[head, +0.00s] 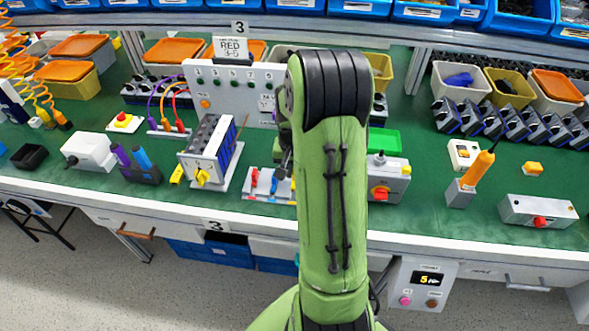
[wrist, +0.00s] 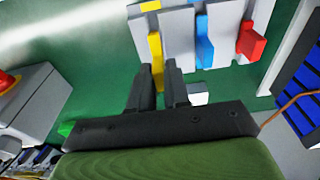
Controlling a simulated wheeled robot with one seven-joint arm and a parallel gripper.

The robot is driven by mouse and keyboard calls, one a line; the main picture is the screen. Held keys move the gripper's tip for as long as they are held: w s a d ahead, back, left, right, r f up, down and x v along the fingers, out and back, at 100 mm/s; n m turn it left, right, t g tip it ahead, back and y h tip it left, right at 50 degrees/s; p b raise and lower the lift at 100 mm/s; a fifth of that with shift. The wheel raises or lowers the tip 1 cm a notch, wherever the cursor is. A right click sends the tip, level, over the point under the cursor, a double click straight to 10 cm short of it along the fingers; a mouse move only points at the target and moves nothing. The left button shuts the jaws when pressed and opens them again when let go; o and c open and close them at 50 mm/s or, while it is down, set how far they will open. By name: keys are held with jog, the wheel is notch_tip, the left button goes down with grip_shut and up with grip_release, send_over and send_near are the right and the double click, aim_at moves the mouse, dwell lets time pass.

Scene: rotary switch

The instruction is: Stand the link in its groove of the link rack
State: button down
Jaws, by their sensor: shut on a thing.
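In the wrist view my gripper (wrist: 160,75) is shut on a yellow link (wrist: 156,48), which shows between the two dark fingers. The link rack (wrist: 180,32) is pale grey, beyond the fingertips. The yellow link lines up with a yellow mark on the rack; I cannot tell whether it sits in the groove or is above it. A blue link (wrist: 204,42) and a red link (wrist: 251,41) stand in the rack to its right. In the head view the rack (head: 258,195) shows partly behind my arm, with my gripper (head: 283,165) over it; the yellow link is hidden there.
A small white block (wrist: 197,94) lies beside my right finger. Free green bench (head: 420,215) shows farther right.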

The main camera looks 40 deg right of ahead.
dwell(0.3)
jog(key=shift+f+b, duration=1)
jog(key=shift+f, duration=0.25)
jog(key=c, duration=1)
grip_release()
jog(key=r+p, duration=0.1)
jog(key=r, duration=0.4)
jog(key=a+r+p, duration=0.1)
jog(key=r+p, duration=0.1)
jog(key=r, duration=0.3)
jog(key=s+r+p, duration=0.1)
jog(key=r, duration=0.4)
jog(key=shift+s+a+r+p, duration=0.1)
jog(key=shift+a+r+p, duration=0.2)
jog(key=shift+r+p, duration=0.1)
jog(key=shift+f, duration=0.15)
